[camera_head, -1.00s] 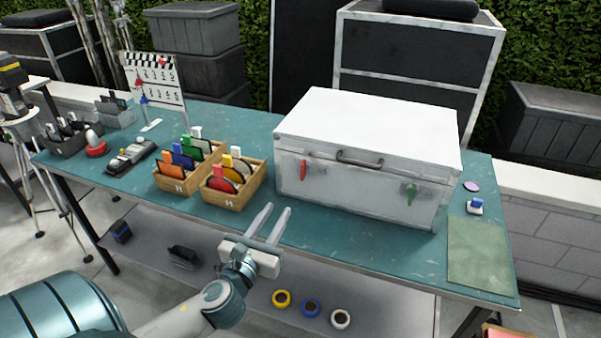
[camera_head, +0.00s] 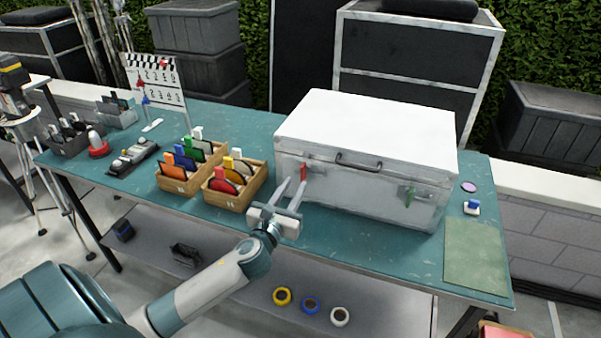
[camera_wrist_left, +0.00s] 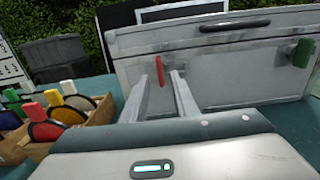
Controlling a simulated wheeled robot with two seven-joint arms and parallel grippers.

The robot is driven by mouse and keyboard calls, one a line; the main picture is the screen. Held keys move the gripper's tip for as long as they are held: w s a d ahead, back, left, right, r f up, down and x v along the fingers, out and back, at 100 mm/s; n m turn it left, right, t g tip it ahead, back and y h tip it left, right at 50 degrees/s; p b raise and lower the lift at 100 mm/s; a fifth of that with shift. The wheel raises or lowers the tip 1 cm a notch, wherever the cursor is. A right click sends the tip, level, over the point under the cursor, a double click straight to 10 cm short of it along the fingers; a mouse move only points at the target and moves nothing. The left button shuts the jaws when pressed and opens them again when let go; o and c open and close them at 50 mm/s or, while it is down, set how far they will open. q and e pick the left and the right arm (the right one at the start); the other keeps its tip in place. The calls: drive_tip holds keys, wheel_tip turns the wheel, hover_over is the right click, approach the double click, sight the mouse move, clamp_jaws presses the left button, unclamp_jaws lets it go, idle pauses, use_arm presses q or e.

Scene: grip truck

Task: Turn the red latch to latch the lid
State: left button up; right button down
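A white case (camera_head: 365,135) with its lid down stands on the teal table. The red latch (camera_head: 303,172) is on the left of its front face and stands upright; it also shows in the left wrist view (camera_wrist_left: 159,71). A green latch (camera_head: 409,196) is on the right of the front face, also in the left wrist view (camera_wrist_left: 303,53). My left gripper (camera_head: 293,188) is open, its fingers pointing at the case front near the red latch. In the left wrist view the red latch shows between the fingertips (camera_wrist_left: 158,72); contact cannot be told. My right gripper is not in view.
Wooden boxes with coloured cards (camera_head: 236,187) stand close to the left of my left gripper. A green mat (camera_head: 477,256) and a small blue-and-white item (camera_head: 472,207) lie right of the case. Tape rolls (camera_head: 311,305) lie on the lower shelf.

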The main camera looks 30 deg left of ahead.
sight(302, 174)
use_arm(q)
drive_tip(key=p+x, duration=0.1)
drive_tip(key=x, duration=0.5)
drive_tip(key=shift+s, duration=0.1)
clamp_jaws()
